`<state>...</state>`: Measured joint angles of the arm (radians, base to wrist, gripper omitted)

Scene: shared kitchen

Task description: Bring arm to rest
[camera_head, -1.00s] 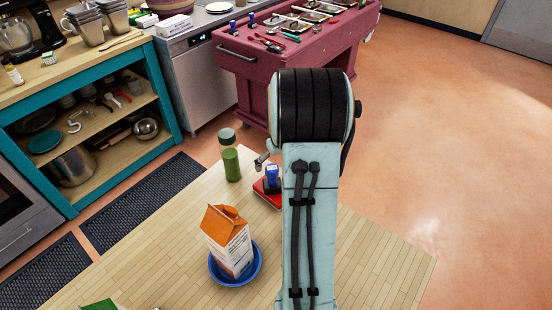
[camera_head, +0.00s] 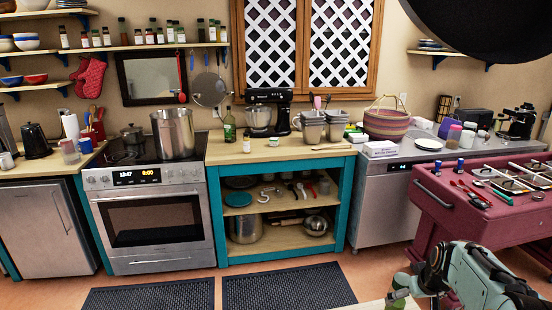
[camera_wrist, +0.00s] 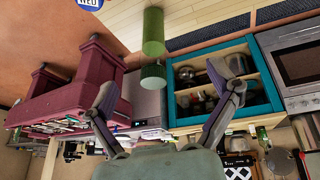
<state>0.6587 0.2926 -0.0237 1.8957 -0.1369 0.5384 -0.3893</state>
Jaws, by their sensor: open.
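My gripper (camera_wrist: 168,98) is open in the wrist view, its two fingers spread wide with nothing between them. A green jar (camera_wrist: 153,32) stands on the pale wooden table (camera_wrist: 112,22), beyond the fingers and apart from them. In the head view my arm (camera_head: 474,277) shows at the lower right; the jar's green top (camera_head: 400,280) shows beside it at the bottom edge. The fingertips are hard to make out there.
A dark red cart (camera_head: 470,222) with utensils stands close behind my arm. A teal shelf unit (camera_head: 348,215), a stove (camera_head: 158,235) and a steel dishwasher (camera_head: 378,210) line the wall. Dark floor mats (camera_head: 285,287) lie in front. A blue round label (camera_wrist: 90,3) shows at the wrist view's top.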

